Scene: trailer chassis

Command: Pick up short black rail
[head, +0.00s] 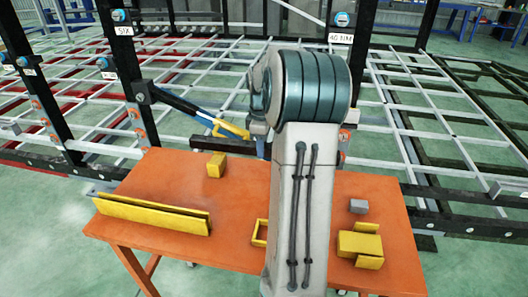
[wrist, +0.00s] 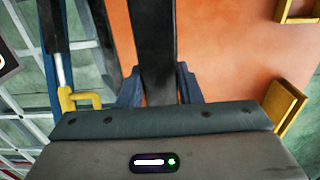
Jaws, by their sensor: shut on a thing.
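The short black rail (wrist: 154,42) runs up the middle of the wrist view, over the orange table. My gripper (wrist: 158,84) has its two dark blue fingers on either side of the rail, shut on it. The rail's near end is hidden by the gripper body. I cannot tell how high the rail is above the table.
The orange table (head: 150,240) carries a long yellow channel (head: 150,213), a yellow block (head: 216,164), a grey block (head: 358,206) and a yellow holder (head: 360,244). Behind it stands the chassis frame with upright black posts (head: 122,45). A blue cylinder with a yellow end (head: 232,130) reaches toward the table.

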